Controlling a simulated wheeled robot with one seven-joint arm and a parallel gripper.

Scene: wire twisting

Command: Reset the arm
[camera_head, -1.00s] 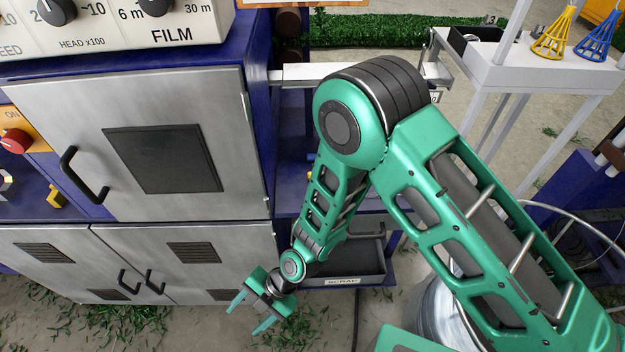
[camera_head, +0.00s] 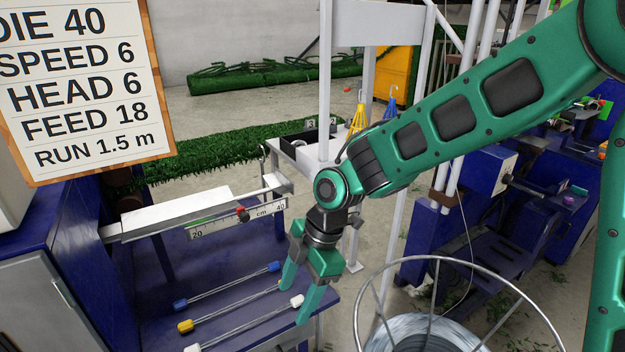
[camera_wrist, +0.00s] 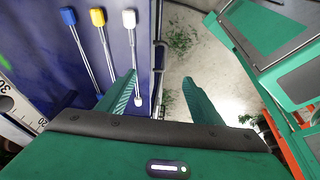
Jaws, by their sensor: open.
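My green gripper (camera_head: 302,288) is open, with its fingers pointing down at the right edge of a blue bench (camera_head: 165,272). Three thin rods with coloured ends lie on the bench: one blue-ended (camera_head: 225,288), one yellow-ended (camera_head: 232,309), one white-ended (camera_head: 245,325). The left finger is close to the rods' right ends; I cannot tell whether it touches them.
A sign board (camera_head: 85,85) hangs at upper left. A wire-rimmed coil basket (camera_head: 445,310) stands at lower right. A white stand (camera_head: 308,160) holds yellow and blue cone frames.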

